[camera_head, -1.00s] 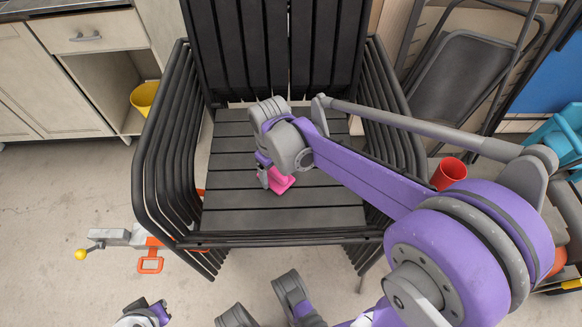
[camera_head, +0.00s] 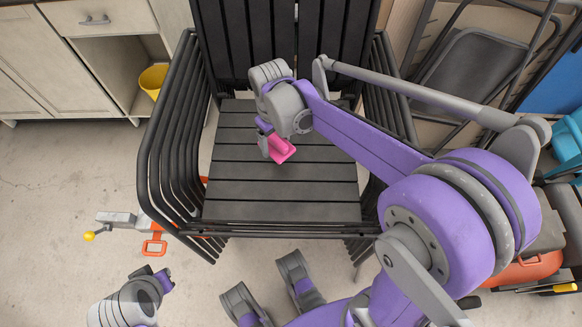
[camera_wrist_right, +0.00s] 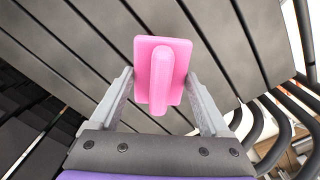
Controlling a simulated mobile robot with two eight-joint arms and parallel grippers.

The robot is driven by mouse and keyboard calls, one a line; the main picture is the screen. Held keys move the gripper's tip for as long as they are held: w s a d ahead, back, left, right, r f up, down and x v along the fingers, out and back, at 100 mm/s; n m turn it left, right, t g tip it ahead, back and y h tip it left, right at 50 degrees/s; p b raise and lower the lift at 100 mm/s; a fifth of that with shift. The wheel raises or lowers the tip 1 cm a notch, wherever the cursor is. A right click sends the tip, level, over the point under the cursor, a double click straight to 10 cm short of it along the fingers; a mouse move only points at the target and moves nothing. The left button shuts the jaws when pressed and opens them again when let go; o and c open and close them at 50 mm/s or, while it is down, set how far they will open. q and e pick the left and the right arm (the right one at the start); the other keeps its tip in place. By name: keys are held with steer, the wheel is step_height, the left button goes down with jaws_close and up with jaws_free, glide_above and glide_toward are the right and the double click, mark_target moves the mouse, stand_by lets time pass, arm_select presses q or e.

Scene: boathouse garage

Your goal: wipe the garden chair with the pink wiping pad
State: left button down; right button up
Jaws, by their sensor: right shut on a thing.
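The garden chair is a stack of dark slatted armchairs; its seat (camera_head: 285,190) faces me in the head view, and its slats (camera_wrist_right: 85,25) fill much of the right wrist view. My right gripper (camera_head: 270,142) is over the rear half of the seat, shut on the pink wiping pad (camera_head: 281,151). In the right wrist view, the pad's square plate and raised handle (camera_wrist_right: 162,75) show between the two grey fingers. I cannot tell whether the pad touches the slats. A grey and purple part of my left arm (camera_head: 130,303) shows at bottom left; its jaws are unclear.
Curved black armrests (camera_head: 165,150) flank the seat on both sides. Folded chairs (camera_head: 468,80) stand at right.

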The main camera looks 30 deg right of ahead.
steer(key=shift+r+p, duration=0.9)
steer(key=shift+r, duration=0.7)
